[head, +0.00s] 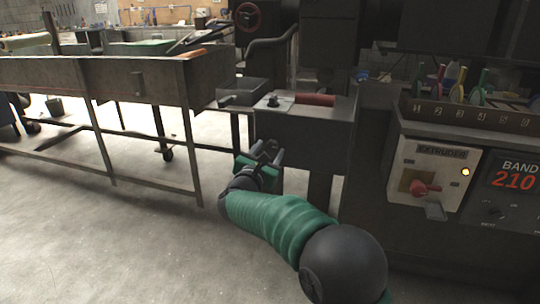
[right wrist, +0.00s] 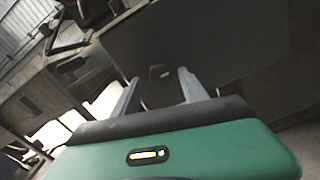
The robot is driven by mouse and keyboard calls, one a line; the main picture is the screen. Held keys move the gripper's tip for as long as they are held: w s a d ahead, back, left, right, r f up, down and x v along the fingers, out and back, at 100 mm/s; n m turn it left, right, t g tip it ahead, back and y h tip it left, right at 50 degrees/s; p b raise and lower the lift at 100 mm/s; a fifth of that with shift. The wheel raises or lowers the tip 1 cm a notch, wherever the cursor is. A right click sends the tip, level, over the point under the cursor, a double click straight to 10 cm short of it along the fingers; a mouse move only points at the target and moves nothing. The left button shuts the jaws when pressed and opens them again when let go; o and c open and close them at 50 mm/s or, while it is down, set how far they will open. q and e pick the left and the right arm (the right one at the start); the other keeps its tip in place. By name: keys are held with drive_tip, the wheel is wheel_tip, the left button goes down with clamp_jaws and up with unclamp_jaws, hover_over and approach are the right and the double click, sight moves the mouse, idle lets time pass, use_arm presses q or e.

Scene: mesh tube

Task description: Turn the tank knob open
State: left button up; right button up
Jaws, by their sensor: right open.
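A dark metal tank-like box (head: 315,135) stands in the middle of the head view. A small dark knob (head: 273,101) sits on its top at the left, on a light plate. I cannot tell for sure that this is the tank knob. My right gripper (head: 270,150) is in front of the box's lower left side, open and empty, apart from the knob on top. In the right wrist view, a small dark knob-like part (right wrist: 158,73) shows between and beyond the two fingers, on a dark face. My left gripper is out of view.
A red cylinder (head: 316,99) lies on the box's top. A red handwheel (head: 248,17) is above, behind. At right is an extruder panel (head: 432,170) with a red switch (head: 424,189). A long metal trough table (head: 110,80) stands at left. The floor (head: 110,240) at lower left is clear.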

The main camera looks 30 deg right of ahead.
drive_tip(key=shift+x, duration=1)
drive_tip(key=shift+s, duration=0.1)
clamp_jaws()
drive_tip(key=shift+n, duration=0.4)
